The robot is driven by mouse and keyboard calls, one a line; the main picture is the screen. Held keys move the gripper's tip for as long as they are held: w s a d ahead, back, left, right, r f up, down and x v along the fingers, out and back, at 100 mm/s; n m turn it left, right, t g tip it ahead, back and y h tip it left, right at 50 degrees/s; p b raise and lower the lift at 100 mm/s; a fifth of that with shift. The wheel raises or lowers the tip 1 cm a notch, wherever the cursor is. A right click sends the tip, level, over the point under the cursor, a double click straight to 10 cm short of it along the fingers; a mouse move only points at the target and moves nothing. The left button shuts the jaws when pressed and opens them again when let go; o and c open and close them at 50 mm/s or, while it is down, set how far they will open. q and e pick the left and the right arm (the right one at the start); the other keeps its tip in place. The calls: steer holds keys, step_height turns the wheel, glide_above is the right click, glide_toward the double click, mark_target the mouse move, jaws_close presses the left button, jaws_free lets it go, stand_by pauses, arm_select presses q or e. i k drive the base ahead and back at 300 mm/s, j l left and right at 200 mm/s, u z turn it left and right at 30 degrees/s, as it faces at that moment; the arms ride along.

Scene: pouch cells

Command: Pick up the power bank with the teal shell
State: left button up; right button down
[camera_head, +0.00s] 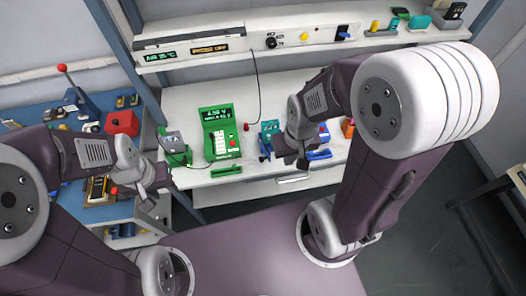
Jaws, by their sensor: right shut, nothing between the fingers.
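A teal block-shaped thing (420,22) lies on the upper shelf at the right; it may be the power bank with the teal shell, but it is too small to be sure. A blue-teal device (269,128) stands on the white bench, partly hidden by my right arm. My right gripper (302,164) is shut and empty, pointing down over the bench front beside blue parts (320,154). My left gripper (158,192) is over the gap between the blue table and the white bench, apart from both teal things; its finger opening is unclear.
A green tester (220,130) with a lit display stands mid-bench, with a grey-green device (174,143) left of it. A red box (122,122) and a red-knobbed lever press (80,95) stand on the blue table (40,110). The shelf (210,60) overhangs the bench's back.

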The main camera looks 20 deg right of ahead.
mark_target(271, 127)
steer(key=z, duration=2.35)
steer(key=u, duration=1.65)
steer(key=i+z, duration=0.1)
steer(key=z, duration=0.3)
steer(key=i+j+z, duration=0.1)
steer(key=z, duration=0.25)
steer(key=i+j+z, duration=0.1)
steer(key=z, duration=0.3)
